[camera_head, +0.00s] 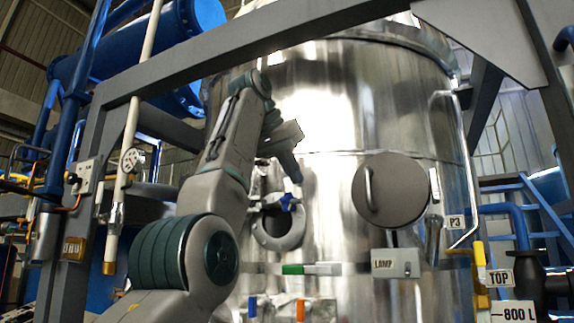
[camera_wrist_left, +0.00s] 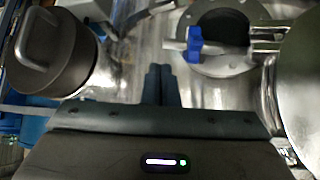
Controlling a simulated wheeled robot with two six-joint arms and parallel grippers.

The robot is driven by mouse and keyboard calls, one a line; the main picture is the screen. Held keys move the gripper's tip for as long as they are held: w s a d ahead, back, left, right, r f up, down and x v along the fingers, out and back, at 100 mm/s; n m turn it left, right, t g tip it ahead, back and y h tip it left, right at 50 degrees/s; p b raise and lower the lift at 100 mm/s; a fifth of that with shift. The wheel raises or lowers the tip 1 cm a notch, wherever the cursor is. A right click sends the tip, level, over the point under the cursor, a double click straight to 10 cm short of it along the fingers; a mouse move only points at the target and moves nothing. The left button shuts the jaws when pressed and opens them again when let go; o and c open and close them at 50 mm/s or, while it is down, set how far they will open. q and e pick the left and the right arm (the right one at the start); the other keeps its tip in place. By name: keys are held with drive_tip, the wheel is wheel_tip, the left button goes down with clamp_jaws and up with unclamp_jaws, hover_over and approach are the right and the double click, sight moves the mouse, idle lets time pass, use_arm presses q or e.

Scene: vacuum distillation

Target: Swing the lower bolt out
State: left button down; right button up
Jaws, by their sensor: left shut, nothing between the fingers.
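A round port (camera_head: 279,236) with a metal flange is on the front of the steel vessel. A bolt with a blue nut or handle (camera_head: 288,200) lies at the port's upper edge. In the left wrist view the blue part (camera_wrist_left: 193,45) sits on a metal rod across the flange (camera_wrist_left: 237,67) and its dark opening. I cannot tell whether this is the lower bolt. My left gripper (camera_head: 297,178) points down just above the blue part, apart from it. Its two fingers (camera_wrist_left: 161,84) are together and empty. My right gripper is not seen.
A round grey cover (camera_head: 396,192) with a handle is on the vessel to the right of the port. A box labelled LAMP (camera_head: 397,263) is below it. A grey frame beam (camera_head: 230,45) crosses above my arm. A grey curved disc (camera_wrist_left: 304,90) is at the right of the wrist view.

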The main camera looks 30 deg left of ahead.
sight(302, 199)
use_arm(q)
drive_tip(key=x, duration=0.4)
drive_tip(key=shift+w+a+f, duration=0.15)
drive_tip(key=shift+w+a, duration=0.1)
drive_tip(key=shift+a, duration=0.05)
drive_tip(key=shift+w+f, duration=0.2)
drive_tip(key=shift+f, duration=0.1)
drive_tip(key=shift+d, duration=0.1)
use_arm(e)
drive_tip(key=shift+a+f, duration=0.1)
use_arm(q)
drive_tip(key=shift+s+d, duration=0.1)
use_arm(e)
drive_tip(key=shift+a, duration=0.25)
use_arm(q)
drive_tip(key=shift+s+f+b, duration=0.2)
drive_tip(key=shift+s+b, duration=0.05)
drive_tip(key=shift+b, duration=0.35)
drive_tip(key=shift+s+a+r+m+h+b, duration=0.15)
drive_tip(key=shift+s+a+m+h+b, duration=0.25)
drive_tip(key=shift+s, duration=0.3)
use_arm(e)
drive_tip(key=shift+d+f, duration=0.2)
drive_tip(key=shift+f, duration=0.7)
use_arm(q)
drive_tip(key=shift+w+d, duration=0.1)
drive_tip(key=shift+w, duration=0.05)
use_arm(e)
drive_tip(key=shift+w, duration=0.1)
